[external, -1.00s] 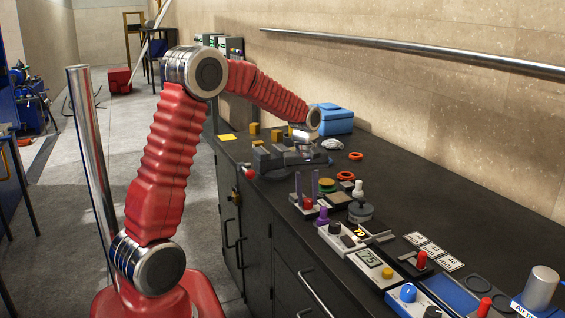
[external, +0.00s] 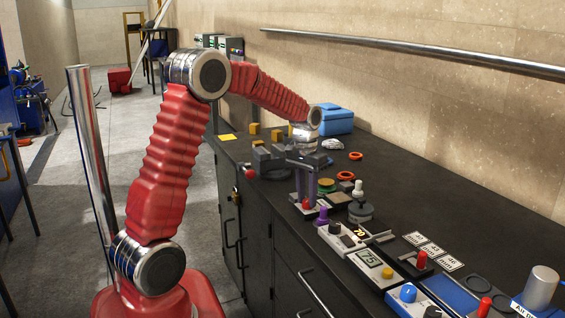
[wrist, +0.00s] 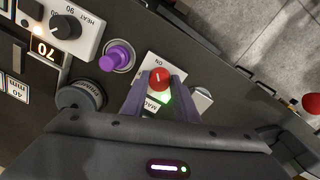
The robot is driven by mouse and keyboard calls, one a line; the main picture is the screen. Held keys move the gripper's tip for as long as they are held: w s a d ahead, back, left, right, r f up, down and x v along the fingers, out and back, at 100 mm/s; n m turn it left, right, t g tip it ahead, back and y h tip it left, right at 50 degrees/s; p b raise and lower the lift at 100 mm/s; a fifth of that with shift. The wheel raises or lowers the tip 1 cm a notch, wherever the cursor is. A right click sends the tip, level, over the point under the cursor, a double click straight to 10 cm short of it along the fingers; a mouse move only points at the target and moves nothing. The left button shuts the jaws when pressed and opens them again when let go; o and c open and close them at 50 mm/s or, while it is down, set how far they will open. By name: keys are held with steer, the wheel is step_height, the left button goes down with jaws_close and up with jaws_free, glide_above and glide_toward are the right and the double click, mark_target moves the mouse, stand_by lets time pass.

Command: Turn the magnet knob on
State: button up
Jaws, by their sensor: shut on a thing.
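The magnet knob (external: 306,204) is a small red knob on a pale plate at the front edge of the black bench. In the wrist view the knob (wrist: 159,77) has a white pointer line and sits by printed words reading ON and MAG, partly covered. A green light (wrist: 166,97) glows beside it. My gripper (external: 307,197) points straight down over the plate. Its two purple-grey fingers are shut on the knob, one on each side, as the wrist view also shows at my gripper (wrist: 157,88). Part of the plate is hidden by the fingers.
A purple knob (wrist: 117,57) stands close beside the plate. More control boxes line the bench to the right. A blue box (external: 335,120) is behind.

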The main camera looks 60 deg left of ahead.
mark_target(305, 199)
steer(key=shift+w+m, duration=0.1)
steer(key=shift+m, duration=0.4)
steer(key=o, duration=1.1)
steer(key=shift+r, duration=0.1)
steer(key=r, duration=0.9)
steer(key=a+r, duration=0.1)
steer(key=r, duration=0.3)
steer(key=shift+r, duration=0.25)
